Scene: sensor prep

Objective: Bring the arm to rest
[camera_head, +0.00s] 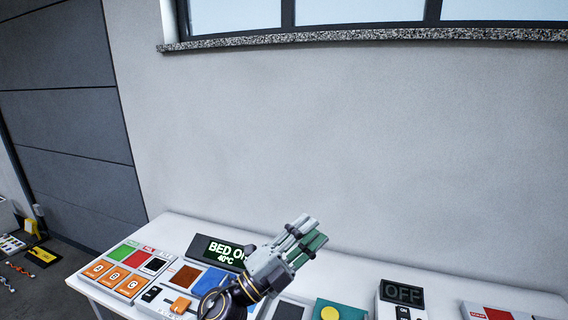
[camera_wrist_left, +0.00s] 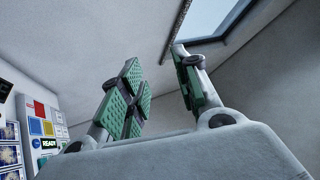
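My left gripper (camera_head: 308,236) is raised above the middle of the white table in the head view, its fingers pointing up and to the right. In the left wrist view my left gripper (camera_wrist_left: 160,85) shows its green-padded fingers spread apart, with a clear gap and nothing between them. Beyond the fingers are only the wall and a window. My right gripper is in neither view.
The wall (camera_head: 330,140) stands behind. Above the table is free air.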

